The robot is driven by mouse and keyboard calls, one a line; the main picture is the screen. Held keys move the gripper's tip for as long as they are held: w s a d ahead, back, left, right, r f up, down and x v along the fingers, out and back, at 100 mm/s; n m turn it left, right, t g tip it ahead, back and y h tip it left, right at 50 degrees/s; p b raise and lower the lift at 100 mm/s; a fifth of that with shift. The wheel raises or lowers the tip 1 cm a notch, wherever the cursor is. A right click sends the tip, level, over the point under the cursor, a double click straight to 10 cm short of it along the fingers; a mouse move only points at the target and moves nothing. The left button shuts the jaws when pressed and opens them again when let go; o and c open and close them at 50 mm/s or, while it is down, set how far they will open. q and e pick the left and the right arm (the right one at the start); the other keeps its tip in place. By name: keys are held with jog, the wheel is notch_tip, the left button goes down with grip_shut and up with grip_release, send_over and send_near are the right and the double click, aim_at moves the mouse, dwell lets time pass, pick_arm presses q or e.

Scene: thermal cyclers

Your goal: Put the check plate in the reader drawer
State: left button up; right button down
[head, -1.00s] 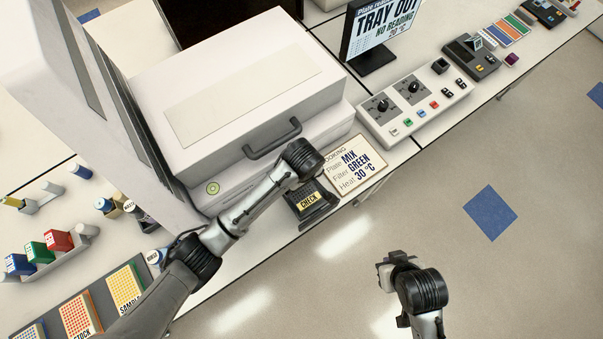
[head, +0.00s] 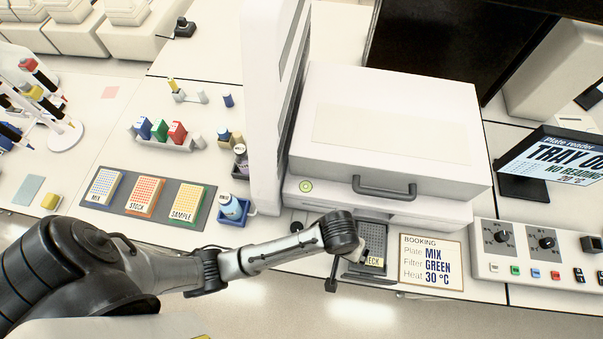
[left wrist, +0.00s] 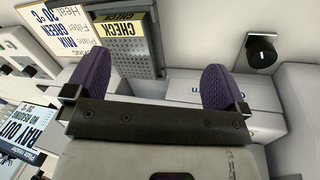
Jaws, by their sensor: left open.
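The check plate (head: 374,240), grey with many wells and a yellow CHECK label, lies in the dark reader drawer (head: 362,276), which sticks out at the front of the white plate reader (head: 390,130). The plate looks flat, though my left wrist hides its left side. In the left wrist view the plate (left wrist: 142,62) is at the top, beyond the fingertips. My left gripper (left wrist: 157,80) is open and empty, its two purple fingers apart, close to the plate and the reader front. My right gripper is out of view.
A booking card (head: 431,262) reads Mix, Green, 30 °C just right of the drawer. A control panel (head: 540,255) and a monitor (head: 555,160) reading TRAY OUT stand further right. A dark rack (head: 155,198) of Mix, Stock and Sample plates lies left.

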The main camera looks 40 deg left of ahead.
pick_arm(q)
jog(key=s+a+r+m+t+y, duration=0.2)
jog(key=s+a+m, duration=0.3)
jog(key=s+a, duration=0.9)
jog(key=a, duration=0.3)
jog(key=shift+s+r, duration=0.3)
